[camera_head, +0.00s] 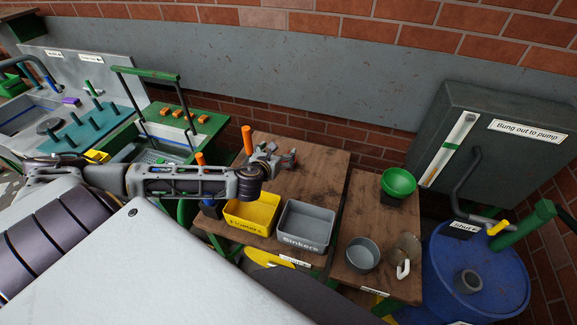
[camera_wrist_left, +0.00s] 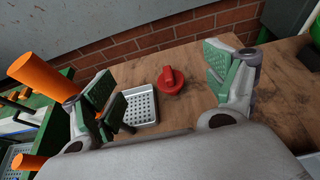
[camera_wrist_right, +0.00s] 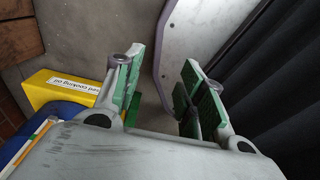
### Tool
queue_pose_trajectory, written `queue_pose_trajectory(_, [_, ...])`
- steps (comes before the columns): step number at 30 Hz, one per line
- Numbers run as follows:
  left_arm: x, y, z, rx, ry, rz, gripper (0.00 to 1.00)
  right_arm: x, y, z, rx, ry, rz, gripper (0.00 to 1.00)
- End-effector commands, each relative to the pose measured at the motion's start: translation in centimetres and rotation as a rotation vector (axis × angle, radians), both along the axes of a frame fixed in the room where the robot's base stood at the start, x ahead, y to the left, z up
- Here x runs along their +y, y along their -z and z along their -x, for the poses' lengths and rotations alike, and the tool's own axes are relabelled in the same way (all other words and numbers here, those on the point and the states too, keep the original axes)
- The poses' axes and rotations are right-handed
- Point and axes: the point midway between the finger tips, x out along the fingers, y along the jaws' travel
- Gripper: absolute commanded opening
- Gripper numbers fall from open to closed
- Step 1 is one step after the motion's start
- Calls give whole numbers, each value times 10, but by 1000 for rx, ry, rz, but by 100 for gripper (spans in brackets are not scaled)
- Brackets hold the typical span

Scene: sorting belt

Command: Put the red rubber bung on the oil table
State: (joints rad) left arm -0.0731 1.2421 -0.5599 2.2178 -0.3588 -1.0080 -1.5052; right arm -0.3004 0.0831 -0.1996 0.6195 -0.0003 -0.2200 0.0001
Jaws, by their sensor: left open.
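The red rubber bung (camera_wrist_left: 171,80) lies on a brown wooden table (camera_wrist_left: 185,55), beside a white perforated tray (camera_wrist_left: 141,104), in the left wrist view. I cannot make it out in the head view, where my left gripper (camera_head: 283,157) is over the back of that table (camera_head: 318,178). My left gripper is open and empty; the bung shows between its fingers, apart from them. My right gripper (camera_wrist_right: 160,88) is open and empty, outside the head view. A smaller wooden table (camera_head: 345,282) stands to the right; its label is too small to read, so I cannot confirm it is the oil table.
A yellow bin (camera_head: 251,228) and a grey "Sinkers" bin (camera_head: 305,240) sit at the middle table's front. The right table holds a green bowl (camera_head: 398,181), a grey pot (camera_head: 362,254) and a jug (camera_head: 407,247). A blue drum (camera_head: 497,285) stands further right.

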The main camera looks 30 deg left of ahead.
Motion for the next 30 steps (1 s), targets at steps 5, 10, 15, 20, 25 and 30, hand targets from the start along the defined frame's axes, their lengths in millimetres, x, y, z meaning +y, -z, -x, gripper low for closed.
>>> queue_pose_trajectory(5, [0,15,0,0,0,0,86,0,15,0,0,0,0,40])
queue_pose_trajectory(10, [0,33,0,0,0,0,86,-1,33,-1,-1,0,1,40])
queue_pose_trajectory(15, [0,52,0,0,0,0,86,-5,51,-2,-2,0,6,40])
queue_pose_trajectory(20, [0,68,0,0,0,0,86,-12,67,-4,-6,-1,13,40])
queue_pose_trajectory(25, [0,81,0,0,0,0,86,-17,80,-7,-8,-1,17,40])
queue_pose_trajectory(30, [0,85,0,0,0,0,86,-16,85,-7,-9,-1,17,40])
